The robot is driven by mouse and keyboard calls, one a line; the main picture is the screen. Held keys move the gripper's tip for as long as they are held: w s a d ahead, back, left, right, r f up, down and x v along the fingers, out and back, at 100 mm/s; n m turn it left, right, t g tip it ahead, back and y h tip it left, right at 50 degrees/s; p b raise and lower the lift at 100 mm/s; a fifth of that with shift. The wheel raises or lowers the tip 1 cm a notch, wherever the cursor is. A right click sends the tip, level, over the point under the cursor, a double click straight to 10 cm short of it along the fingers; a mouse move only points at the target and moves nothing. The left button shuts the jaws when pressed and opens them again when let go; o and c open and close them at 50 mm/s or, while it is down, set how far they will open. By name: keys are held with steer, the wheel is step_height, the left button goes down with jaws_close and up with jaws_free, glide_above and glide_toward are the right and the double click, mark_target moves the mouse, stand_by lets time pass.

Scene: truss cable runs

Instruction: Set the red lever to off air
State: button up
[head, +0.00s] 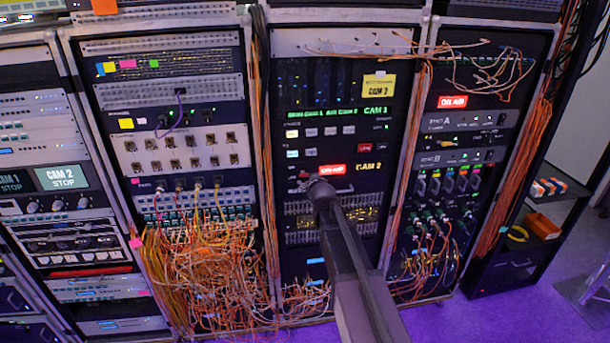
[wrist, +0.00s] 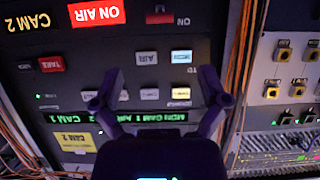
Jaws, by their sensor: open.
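A small red piece, likely the red lever (head: 303,175), sits on the middle rack's dark panel, left of the lit ON AIR sign (head: 332,170). In the head view my gripper (head: 319,187) is just below and right of the red piece and hides part of the panel.
A red TAKE button (wrist: 50,64) and several pale buttons (wrist: 180,93) lie close by on the panel. A yellow CAM 2 note (head: 379,87) is above. Orange cables (head: 205,265) hang in bundles on the left rack.

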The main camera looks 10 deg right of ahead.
mark_target(305, 175)
steer(key=b+x, duration=0.5)
steer(key=x, duration=0.9)
steer(key=shift+s+f, duration=0.1)
steer(key=c, duration=1.2)
